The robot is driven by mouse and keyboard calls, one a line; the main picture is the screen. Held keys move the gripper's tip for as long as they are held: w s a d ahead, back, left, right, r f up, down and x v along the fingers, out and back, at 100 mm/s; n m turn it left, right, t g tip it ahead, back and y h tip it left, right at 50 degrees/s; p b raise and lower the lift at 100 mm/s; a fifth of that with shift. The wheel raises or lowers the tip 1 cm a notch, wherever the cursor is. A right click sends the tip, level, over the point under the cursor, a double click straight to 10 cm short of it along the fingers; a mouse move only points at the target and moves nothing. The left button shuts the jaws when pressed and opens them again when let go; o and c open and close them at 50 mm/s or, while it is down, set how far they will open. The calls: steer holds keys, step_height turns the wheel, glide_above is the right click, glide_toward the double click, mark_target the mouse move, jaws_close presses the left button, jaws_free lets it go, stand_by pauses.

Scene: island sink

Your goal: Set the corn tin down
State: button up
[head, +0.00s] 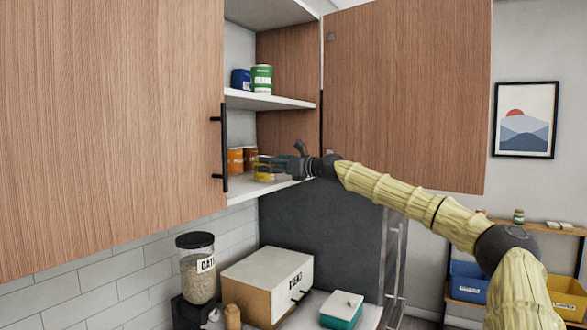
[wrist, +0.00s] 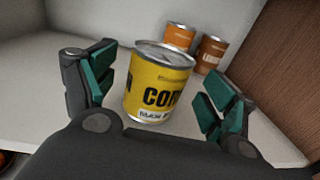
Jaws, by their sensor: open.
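The yellow corn tin (wrist: 158,85) stands upright on the white lower shelf of the cabinet, in the middle of the wrist view. In the head view the corn tin (head: 264,172) is partly hidden by my gripper (head: 275,166). My gripper also shows in the wrist view (wrist: 158,88), with its teal-padded fingers open on either side of the tin. The lower shelf (head: 282,184) lies beneath the tin.
Two orange-brown tins (wrist: 211,53) stand behind the corn tin. The upper shelf (head: 270,101) above holds a blue tin (head: 241,79) and a green tin (head: 262,79). The open cabinet door (head: 410,90) stands right of the opening. A bread box (head: 268,280) sits on the counter below.

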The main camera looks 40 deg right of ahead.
steer(key=b+v, duration=0.2)
steer(key=v, duration=0.6)
steer(key=shift+s, duration=0.35)
steer(key=shift+r, duration=0.1)
stand_by(0.4)
